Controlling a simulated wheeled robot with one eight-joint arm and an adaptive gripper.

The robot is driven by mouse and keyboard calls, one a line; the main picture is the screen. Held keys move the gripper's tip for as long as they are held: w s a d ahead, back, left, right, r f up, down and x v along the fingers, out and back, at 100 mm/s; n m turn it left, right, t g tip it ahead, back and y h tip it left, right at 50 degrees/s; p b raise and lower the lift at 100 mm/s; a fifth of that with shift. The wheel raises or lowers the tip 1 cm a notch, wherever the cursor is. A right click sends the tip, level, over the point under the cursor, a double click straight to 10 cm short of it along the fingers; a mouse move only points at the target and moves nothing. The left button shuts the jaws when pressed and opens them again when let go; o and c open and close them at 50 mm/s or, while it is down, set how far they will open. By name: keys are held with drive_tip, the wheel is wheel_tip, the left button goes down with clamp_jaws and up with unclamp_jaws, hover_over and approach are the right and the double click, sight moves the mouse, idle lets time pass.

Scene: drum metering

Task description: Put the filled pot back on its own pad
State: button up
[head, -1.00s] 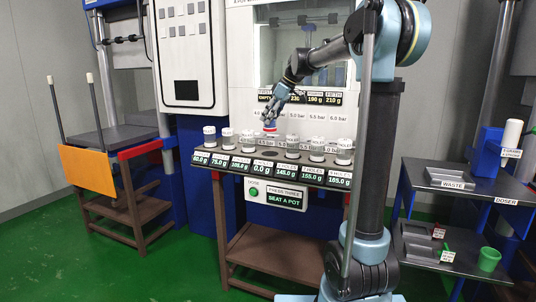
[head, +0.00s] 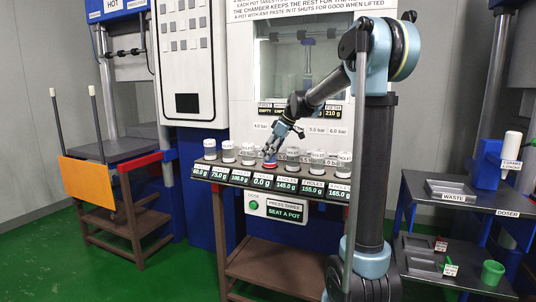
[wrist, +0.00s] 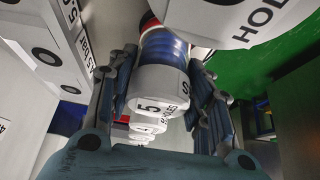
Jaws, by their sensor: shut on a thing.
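My gripper (head: 272,150) is shut on a pot with a white, lettered end, a blue body and a red band. In the head view the held pot (head: 270,163) is small and partly hidden by the fingers. It is low at the rack (head: 237,180), in the gap between the standing pots, above the display reading 0.0 g (head: 264,182). In the wrist view the pot (wrist: 160,82) sits between both fingers, its end marked 5 HOLES. I cannot tell whether its base touches the pad, which is hidden.
Several white-capped pots stand close on both sides, including a left neighbour (head: 248,153) and a right neighbour (head: 292,158). A sign below reads SEAT A POT (head: 286,213). A dark side table with a waste tray (head: 452,190) stands at the right.

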drive_tip(key=o, duration=1.5)
drive_tip(key=v, duration=1.2)
drive_tip(key=s+d+f+m+h, duration=0.2)
drive_tip(key=s+d+f+m, duration=0.35)
drive_tip(key=s, duration=0.55)
drive_tip(key=s+d+f+m+h, duration=0.1)
drive_tip(key=s+d+f+m, duration=0.1)
drive_tip(key=s+d+f, duration=0.7)
drive_tip(key=s+d+f+m+h, duration=0.1)
drive_tip(key=s+f+m, duration=0.1)
drive_tip(key=s+f, duration=0.3)
drive_tip(key=s+d+f+m, duration=0.1)
drive_tip(key=s+f+m, duration=0.1)
drive_tip(key=s+f, duration=0.4)
drive_tip(key=s+d+f+m+h, duration=0.1)
drive_tip(key=s+f+m, duration=0.1)
drive_tip(key=s+f, duration=0.3)
drive_tip(key=shift+s+f+h, duration=0.15)
drive_tip(key=shift+s+f, duration=0.05)
drive_tip(key=shift+s, duration=0.5)
drive_tip(key=shift+s+f+h, duration=0.15)
drive_tip(key=shift+s, duration=0.55)
